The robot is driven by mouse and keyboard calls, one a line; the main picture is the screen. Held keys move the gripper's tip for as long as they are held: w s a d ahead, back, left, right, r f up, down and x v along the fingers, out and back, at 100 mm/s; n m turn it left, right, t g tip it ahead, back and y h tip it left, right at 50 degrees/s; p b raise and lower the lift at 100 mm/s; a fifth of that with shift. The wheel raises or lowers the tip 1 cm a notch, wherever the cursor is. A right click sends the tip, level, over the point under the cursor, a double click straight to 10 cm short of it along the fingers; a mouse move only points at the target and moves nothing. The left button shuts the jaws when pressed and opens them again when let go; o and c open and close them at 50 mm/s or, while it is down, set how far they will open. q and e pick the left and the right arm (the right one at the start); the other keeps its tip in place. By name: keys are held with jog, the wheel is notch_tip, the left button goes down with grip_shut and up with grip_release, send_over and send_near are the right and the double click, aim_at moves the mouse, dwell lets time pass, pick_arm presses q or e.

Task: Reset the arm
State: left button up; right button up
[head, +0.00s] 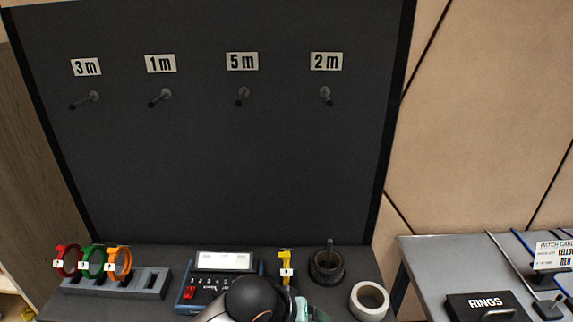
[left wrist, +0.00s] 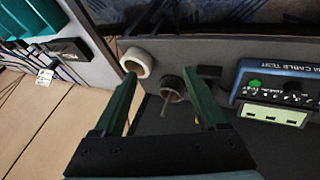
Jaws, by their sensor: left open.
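My left gripper (left wrist: 160,80) is open in the left wrist view, with two green fingers apart and nothing between them. Beyond the fingers are a dark round cup (left wrist: 172,88) with a rod in it and a white roll (left wrist: 137,62). In the head view my left arm shows at the bottom centre, in front of the cable tester (head: 222,280), with a teal part of the gripper at the frame's edge; its fingertips cannot be made out there. My right arm and gripper are in neither view.
A dark panel (head: 225,170) has several pegs labelled 3 m, 1 m, 5 m and 2 m, all bare. Red (head: 66,262), green (head: 92,262) and orange (head: 119,262) rings stand in a slotted holder (head: 150,283). A yellow tagged piece (head: 286,262) stands beside the tester.

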pick_arm(q)
jog(key=s+a+f+t+y, duration=0.1)
jog(key=s+a+f+t, duration=0.1)
jog(key=s+a+f, duration=0.5)
jog(key=s+a+f+m+t+y, duration=0.1)
jog(key=s+a+f+t, duration=0.2)
jog(key=s+a+f, duration=0.4)
jog(key=a+f, duration=0.5)
jog(key=a, duration=0.1)
jog(key=shift+s+a+f, duration=0.3)
jog(key=shift+s, duration=0.1)
dwell(0.4)
